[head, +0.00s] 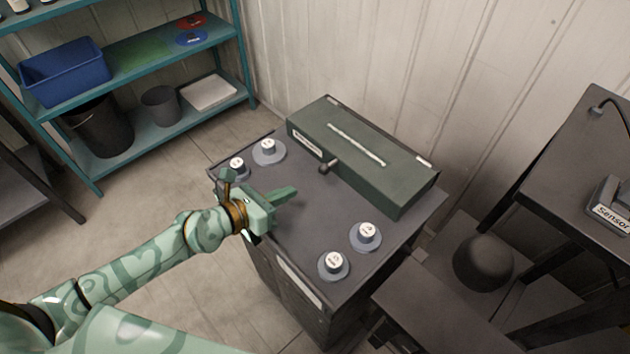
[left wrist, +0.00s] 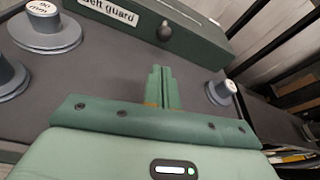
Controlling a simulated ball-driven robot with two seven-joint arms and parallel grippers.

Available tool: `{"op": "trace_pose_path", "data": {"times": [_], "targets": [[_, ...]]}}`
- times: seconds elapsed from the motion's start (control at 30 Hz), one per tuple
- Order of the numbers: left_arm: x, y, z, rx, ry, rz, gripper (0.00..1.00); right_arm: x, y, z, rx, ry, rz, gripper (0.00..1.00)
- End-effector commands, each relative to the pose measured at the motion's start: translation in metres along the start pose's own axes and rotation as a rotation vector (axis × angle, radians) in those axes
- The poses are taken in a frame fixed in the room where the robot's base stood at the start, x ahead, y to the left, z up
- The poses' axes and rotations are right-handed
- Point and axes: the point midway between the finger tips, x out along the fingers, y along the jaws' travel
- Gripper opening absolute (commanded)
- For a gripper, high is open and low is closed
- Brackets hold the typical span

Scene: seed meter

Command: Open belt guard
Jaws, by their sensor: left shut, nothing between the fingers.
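The belt guard (head: 360,155) is a long dark green box with a label on its front, at the back of a dark grey cabinet top (head: 300,225). It looks closed. A small dark knob (head: 326,167) sticks out of its front face; the knob also shows in the left wrist view (left wrist: 165,31), beside the label (left wrist: 108,12). My left gripper (head: 288,193) is shut and empty, above the cabinet top and in front of the guard, apart from the knob. In the left wrist view its fingers (left wrist: 160,86) are together and point toward the guard. My right gripper is not in view.
Grey pulleys with white caps stand on the cabinet top, two at left (head: 268,150) and two at front right (head: 334,264). A teal shelf (head: 150,50) stands at the back left. A dark table with a sensor box (head: 612,208) is at right.

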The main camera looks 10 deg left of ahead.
Motion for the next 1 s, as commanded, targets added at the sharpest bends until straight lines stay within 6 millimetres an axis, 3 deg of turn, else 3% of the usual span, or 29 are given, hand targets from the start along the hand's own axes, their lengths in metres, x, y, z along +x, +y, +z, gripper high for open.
{"op": "trace_pose_path", "data": {"times": [0.17, 0.6, 1.0], "targets": [[0.016, 0.002, -0.004, 0.024, 0.016, -0.001, 0.0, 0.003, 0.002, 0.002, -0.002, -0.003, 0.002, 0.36], [0.089, 0.001, -0.005, 0.021, 0.014, -0.001, 0.0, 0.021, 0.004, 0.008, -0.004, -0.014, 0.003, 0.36], [0.1, 0.001, -0.004, 0.021, 0.014, -0.001, 0.0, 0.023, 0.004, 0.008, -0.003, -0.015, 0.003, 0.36]]}}
